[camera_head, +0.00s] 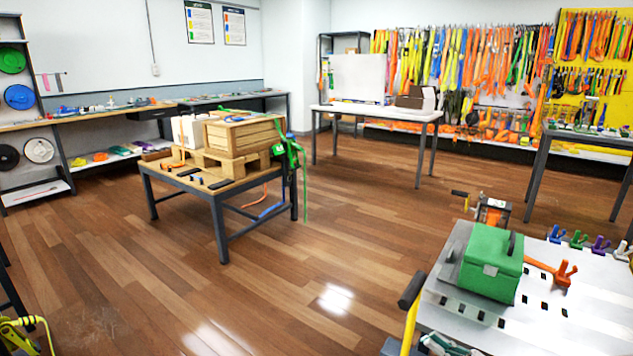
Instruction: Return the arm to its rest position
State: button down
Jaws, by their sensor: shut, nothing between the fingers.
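My gripper and arm do not show in the head camera view, so their pose cannot be seen. No part of the arm is recognisable at the frame's edges.
A low table (222,196) with a wooden crate (243,136) stands left of centre. A metal-topped bench (450,318) with a green box (491,264) is at the lower right. A white table (400,113) stands before the strap wall (480,65). The wooden floor (345,235) between is clear.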

jog(key=s+a+r+n+g+h, duration=0.5)
jog(key=s+r+n+g+h, duration=0.1)
jog(key=r+n+g, duration=0.15)
jog(key=s+a+r+n+g+h, duration=0.5)
jog(key=s+r+n+g, duration=0.1)
jog(key=r+g, duration=0.25)
jog(key=s+d+r+n+t+h, duration=0.2)
jog(key=s+r+n+t+h, duration=0.3)
jog(key=s, duration=0.5)
jog(key=s+d+r+n+t+h, duration=0.25)
jog(key=s+r+h, duration=0.3)
jog(key=s, duration=0.45)
notch_tip(320, 180, up, 17)
jog(key=a+t+p, duration=0.1)
jog(key=t+p, duration=0.2)
jog(key=p, duration=1.3)
jog(key=shift+s+t+h, duration=0.15)
jog(key=shift+t+h, duration=0.2)
jog(key=shift+h, duration=0.1)
